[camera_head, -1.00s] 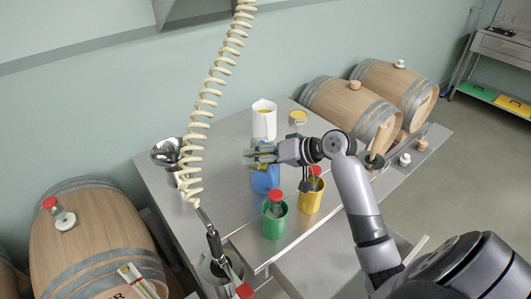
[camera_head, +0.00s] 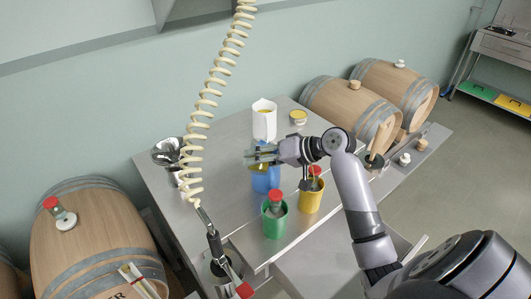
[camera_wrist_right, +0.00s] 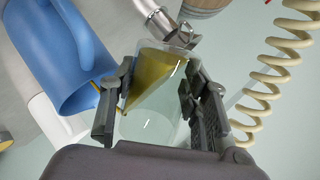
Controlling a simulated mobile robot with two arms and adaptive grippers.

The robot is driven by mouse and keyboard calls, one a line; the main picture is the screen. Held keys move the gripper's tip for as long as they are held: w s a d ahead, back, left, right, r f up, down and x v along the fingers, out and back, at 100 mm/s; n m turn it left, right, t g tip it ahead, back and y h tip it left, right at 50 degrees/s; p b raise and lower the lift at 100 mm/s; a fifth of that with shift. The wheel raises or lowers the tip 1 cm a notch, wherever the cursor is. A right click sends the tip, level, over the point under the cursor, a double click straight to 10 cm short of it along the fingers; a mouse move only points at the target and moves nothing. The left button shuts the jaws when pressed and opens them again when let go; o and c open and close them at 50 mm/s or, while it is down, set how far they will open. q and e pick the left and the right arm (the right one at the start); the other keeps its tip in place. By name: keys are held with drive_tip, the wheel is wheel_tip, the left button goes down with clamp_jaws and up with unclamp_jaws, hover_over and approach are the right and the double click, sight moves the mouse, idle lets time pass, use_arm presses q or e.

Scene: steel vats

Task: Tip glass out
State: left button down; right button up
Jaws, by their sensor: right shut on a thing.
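My right gripper (camera_head: 256,155) is shut on a clear glass (camera_wrist_right: 158,85) holding amber-yellow liquid. In the right wrist view the glass stands between the two fingers (camera_wrist_right: 152,103), and its liquid lies slanted along one side. In the head view the gripper is over the blue jug (camera_head: 266,181), and the glass is mostly hidden. The blue jug also shows at the left of the wrist view (camera_wrist_right: 60,45), its open mouth beside the left finger. A thin yellow streak shows near its rim; I cannot tell if liquid is falling. My left gripper is out of view.
A green jug (camera_head: 274,221) and a yellow jug (camera_head: 311,198), each with a red-capped bottle, stand close in front. A white jug (camera_head: 264,122) and a small tub (camera_head: 298,117) stand behind. A coiled hose (camera_head: 205,105) hangs at left. Barrels (camera_head: 352,110) flank the steel table (camera_head: 225,145).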

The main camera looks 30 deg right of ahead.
drive_tip(key=shift+f+m+g+y, duration=0.35)
drive_tip(key=shift+m+g+y, duration=0.05)
drive_tip(key=shift+m+g, duration=0.1)
idle(1.4)
drive_tip(key=shift+w+d+r+p, duration=0.15)
drive_tip(key=shift+r+p, duration=0.15)
drive_tip(key=shift+p, duration=0.25)
drive_tip(key=shift+w+r, duration=0.1)
drive_tip(key=shift+r, duration=0.05)
drive_tip(key=shift+w+d+r+m+p, duration=0.1)
drive_tip(key=shift+d+r+m+p, duration=0.15)
drive_tip(key=shift+p, duration=0.5)
drive_tip(key=shift+w+d+r+m+g+y+p, duration=0.1)
drive_tip(key=shift+w+r+m+g+y+p, duration=0.15)
drive_tip(key=shift+p, duration=0.2)
drive_tip(key=shift+d+r+g+y+p, duration=0.15)
drive_tip(key=shift+r+p, duration=0.15)
drive_tip(key=shift+p, duration=0.15)
drive_tip(key=shift+w+f+m+g+y+p, duration=0.15)
drive_tip(key=shift+f+m+g+y+p, duration=0.2)
drive_tip(key=shift+p, duration=0.35)
